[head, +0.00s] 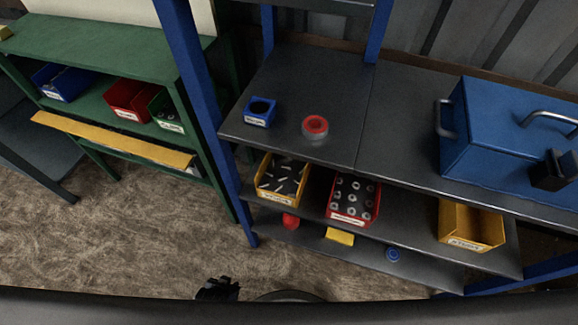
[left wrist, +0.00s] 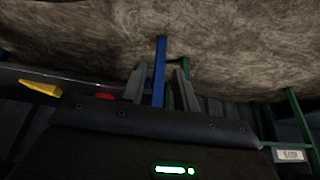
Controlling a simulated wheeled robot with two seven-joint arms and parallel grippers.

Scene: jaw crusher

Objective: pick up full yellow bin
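The full yellow bin (head: 281,180) sits on the middle shelf of the blue-post rack in the head view, at its left end. It holds several bolt-like metal pieces and has a white label in front. A second yellow bin (head: 470,228) on the right of that shelf looks empty. My left gripper (head: 217,289) is low in the head view, in front of the rack and well apart from the full bin. In the left wrist view its two fingers (left wrist: 160,88) are spread with nothing between them. The bin is not clearly seen there. My right gripper is out of view.
A red bin (head: 352,200) of ring-like parts stands right of the full bin. The top shelf (head: 330,90) overhangs behind and carries a small blue bin, a red-grey round item and a blue toolbox (head: 510,140). A blue post (head: 205,120) rises at left. The floor (head: 130,235) is clear.

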